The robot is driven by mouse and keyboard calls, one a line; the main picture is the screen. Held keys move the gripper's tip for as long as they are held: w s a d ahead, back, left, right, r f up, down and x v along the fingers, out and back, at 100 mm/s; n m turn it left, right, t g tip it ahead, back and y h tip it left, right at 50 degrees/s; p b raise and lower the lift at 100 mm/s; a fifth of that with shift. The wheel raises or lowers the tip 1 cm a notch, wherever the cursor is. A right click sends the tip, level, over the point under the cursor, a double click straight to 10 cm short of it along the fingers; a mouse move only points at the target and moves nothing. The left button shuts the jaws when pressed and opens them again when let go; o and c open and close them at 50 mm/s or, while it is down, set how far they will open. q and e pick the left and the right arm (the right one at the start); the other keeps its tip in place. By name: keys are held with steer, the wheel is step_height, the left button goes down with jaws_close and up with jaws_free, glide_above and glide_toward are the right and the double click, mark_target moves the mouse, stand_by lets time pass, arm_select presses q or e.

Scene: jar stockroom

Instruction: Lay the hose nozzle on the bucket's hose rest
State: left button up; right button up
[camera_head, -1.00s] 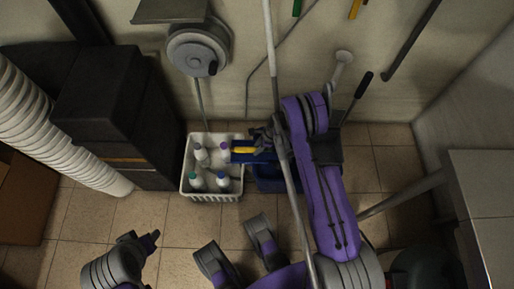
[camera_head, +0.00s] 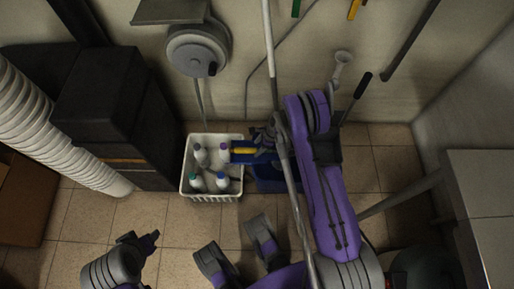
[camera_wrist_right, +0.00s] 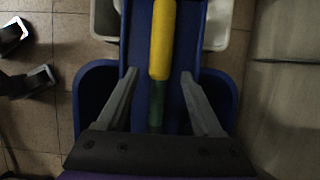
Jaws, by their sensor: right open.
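The hose nozzle, with a yellow barrel (camera_wrist_right: 162,40) and a dark green part (camera_wrist_right: 156,105), lies lengthwise along the blue hose rest (camera_wrist_right: 135,50) in the right wrist view. Its yellow part also shows in the head view (camera_head: 242,150). The rest sticks out from the blue bucket (camera_wrist_right: 88,98), which is partly hidden behind my right arm in the head view. My right gripper (camera_wrist_right: 158,76) is open, with one finger on each side of the nozzle and a gap to both. My left gripper (camera_head: 148,240) is low at the left, away from the bucket; its jaw opening is unclear.
A white crate (camera_head: 186,186) with several bottles stands left of the bucket, under the rest's outer end. A dark cabinet (camera_head: 100,100) and a ribbed white duct (camera_head: 55,130) are at the left. A grey counter (camera_head: 485,190) is at the right. Tiled floor in front is partly free.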

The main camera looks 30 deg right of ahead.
steer(key=p+v, duration=0.2)
steer(key=v, duration=0.9)
steer(key=s+a+r+n+h, duration=0.15)
steer(key=a+r+n, duration=0.3)
steer(key=r, duration=0.45)
steer(key=s+a+r+n+h, duration=0.1)
steer(key=s+a+r+n, duration=0.3)
steer(key=r, duration=0.5)
steer(key=s+a+r+n+t, duration=0.1)
steer(key=s+a+r+n, duration=0.2)
steer(key=s+n, duration=0.4)
steer(key=s+a+r+n+t+h, duration=0.1)
steer(key=s+a+r+n, duration=0.1)
steer(key=s+r+n, duration=0.4)
steer(key=s+n, duration=0.2)
steer(key=shift+a+r+n, duration=0.2)
steer(key=shift+a+n, duration=0.15)
steer(key=shift+a, duration=0.05)
steer(key=shift+s, duration=0.15)
